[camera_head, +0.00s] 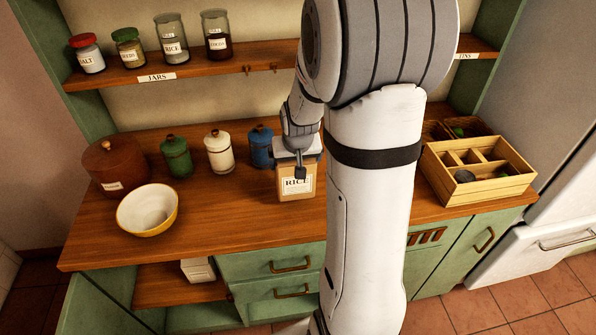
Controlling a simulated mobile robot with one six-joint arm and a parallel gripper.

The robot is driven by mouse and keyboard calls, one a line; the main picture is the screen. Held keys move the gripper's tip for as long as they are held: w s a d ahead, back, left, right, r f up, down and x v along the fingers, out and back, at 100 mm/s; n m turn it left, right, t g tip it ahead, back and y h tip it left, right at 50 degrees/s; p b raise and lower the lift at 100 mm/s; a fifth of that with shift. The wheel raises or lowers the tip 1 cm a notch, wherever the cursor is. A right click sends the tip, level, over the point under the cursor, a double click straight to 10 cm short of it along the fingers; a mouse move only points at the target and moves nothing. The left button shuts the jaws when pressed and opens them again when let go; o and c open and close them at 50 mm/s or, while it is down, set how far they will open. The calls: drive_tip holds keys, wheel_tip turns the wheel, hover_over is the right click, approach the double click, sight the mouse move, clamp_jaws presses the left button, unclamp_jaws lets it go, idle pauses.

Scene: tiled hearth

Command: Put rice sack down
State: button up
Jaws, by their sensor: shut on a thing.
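The rice sack (297,186) is a tan paper bag with a white "RICE" label, in the head camera view near the middle of the wooden counter (240,225). My gripper (299,168) is at its top and shut on it. The sack is upright. Its base is at or just above the counter; I cannot tell whether it touches. Part of its right side and top is covered by my arm and gripper.
Blue (261,147), white (219,151) and green (176,156) canisters stand behind and left of the sack. A brown crock (112,167) and cream bowl (148,209) are further left. A divided wooden crate (478,168) is at right. Jars line the shelf (200,66) above. Counter between bowl and sack is clear.

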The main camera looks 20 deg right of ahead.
drive_tip(key=shift+s+f, duration=0.1)
drive_tip(key=shift+f, duration=1.8)
drive_tip(key=shift+f, duration=0.1)
drive_tip(key=o, duration=1)
drive_tip(key=shift+c, duration=0.2)
